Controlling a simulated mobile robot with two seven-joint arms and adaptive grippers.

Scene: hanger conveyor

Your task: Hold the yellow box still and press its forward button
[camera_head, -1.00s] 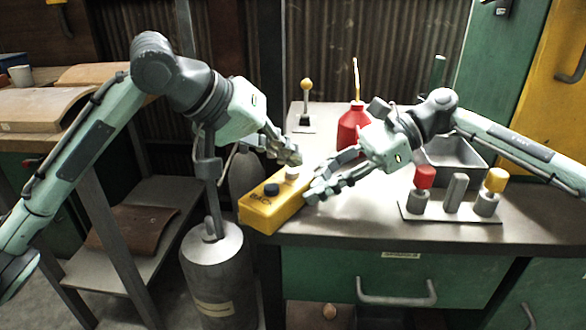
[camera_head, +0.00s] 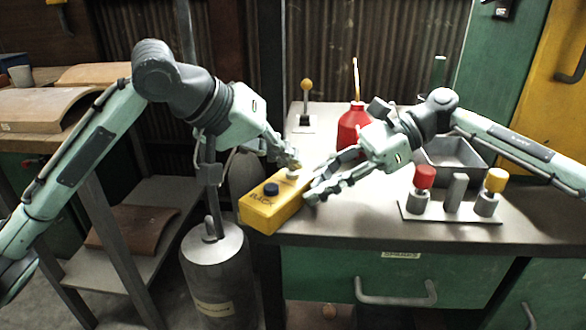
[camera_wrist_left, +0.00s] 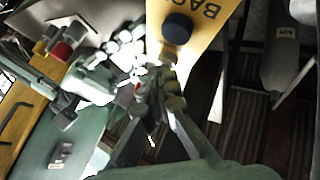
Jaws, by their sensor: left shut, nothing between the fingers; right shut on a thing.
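The yellow box (camera_head: 262,215) lies at the left edge of the workbench, its near end at the bench corner. A dark blue button (camera_head: 271,189) sits near its "BACK" label, and a pale button (camera_head: 292,175) sits farther back. My left gripper (camera_head: 294,164) is shut and empty, its fingertips at the pale button; I cannot tell whether they touch it. My right gripper (camera_head: 312,194) is shut on the box from the right side.
A red bottle (camera_head: 352,128) and a metal tray (camera_head: 455,155) stand behind my right arm. A plate with red and yellow topped posts (camera_head: 450,212) lies at right. A yellow-knobbed lever (camera_head: 306,100) stands behind the box. A grey cylinder (camera_head: 215,270) stands left of the bench.

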